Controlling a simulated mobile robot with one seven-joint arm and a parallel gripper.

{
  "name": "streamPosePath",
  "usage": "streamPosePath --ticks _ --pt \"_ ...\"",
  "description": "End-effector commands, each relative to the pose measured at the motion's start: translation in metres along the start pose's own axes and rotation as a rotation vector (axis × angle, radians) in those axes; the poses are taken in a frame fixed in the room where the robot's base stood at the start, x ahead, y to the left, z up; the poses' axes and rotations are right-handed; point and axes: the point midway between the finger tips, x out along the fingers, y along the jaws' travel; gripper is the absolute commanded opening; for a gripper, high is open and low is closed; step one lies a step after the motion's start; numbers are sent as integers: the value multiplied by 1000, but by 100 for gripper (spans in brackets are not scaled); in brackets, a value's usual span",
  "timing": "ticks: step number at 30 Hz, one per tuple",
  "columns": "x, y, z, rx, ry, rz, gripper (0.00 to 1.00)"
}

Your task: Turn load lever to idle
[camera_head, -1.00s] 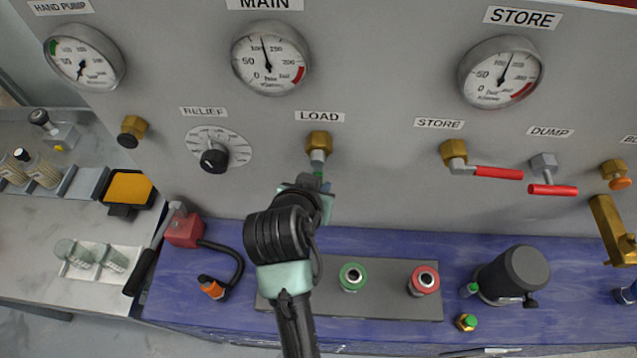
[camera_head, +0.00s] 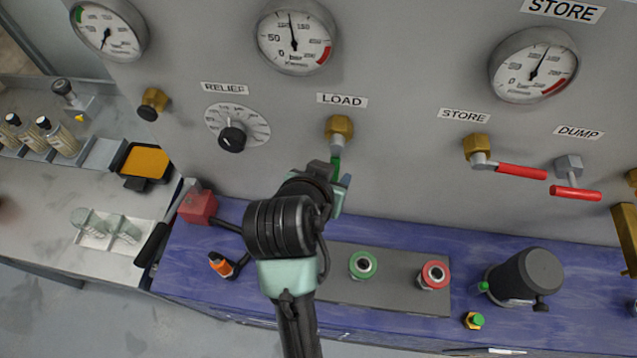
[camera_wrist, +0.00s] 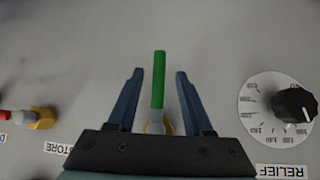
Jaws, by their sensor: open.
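The load lever (camera_head: 336,166) has a green handle below a brass valve body (camera_head: 339,127), under the LOAD label (camera_head: 342,100). In the head view my arm hides part of the handle, which hangs down from the valve. In the wrist view the green handle (camera_wrist: 158,80) stands between the two blue fingers of my gripper (camera_wrist: 157,90). My gripper is open, with a visible gap on each side of the handle. In the head view my gripper (camera_head: 337,185) is in front of the panel, just below the valve, and mostly hidden by my wrist.
The relief dial (camera_head: 232,138) is left of the load valve. The red store lever (camera_head: 521,171) and red dump lever (camera_head: 575,193) stick out to its right.

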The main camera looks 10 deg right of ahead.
Motion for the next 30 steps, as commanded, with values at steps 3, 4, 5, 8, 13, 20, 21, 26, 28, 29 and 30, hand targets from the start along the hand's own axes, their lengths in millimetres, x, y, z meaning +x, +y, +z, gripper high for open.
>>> streamPosePath --ticks 3,4,5,8,13,20,21,26,28,29,30 --pt "-25 -1 0 1 5 -4 51" --pt "-32 -1 0 1 6 -4 51" --pt "-38 -1 0 1 5 -4 51" --pt "-59 -1 0 1 6 -5 51" --pt "-85 -1 0 0 3 -3 51" --pt "-97 0 0 1 1 -2 51" --pt "-98 0 0 1 1 -2 51" --pt "-97 0 0 1 0 -1 51" --pt "-97 0 0 1 0 -1 51" --pt "-97 0 0 1 0 -1 51" --pt "-97 0 0 1 0 -1 51"
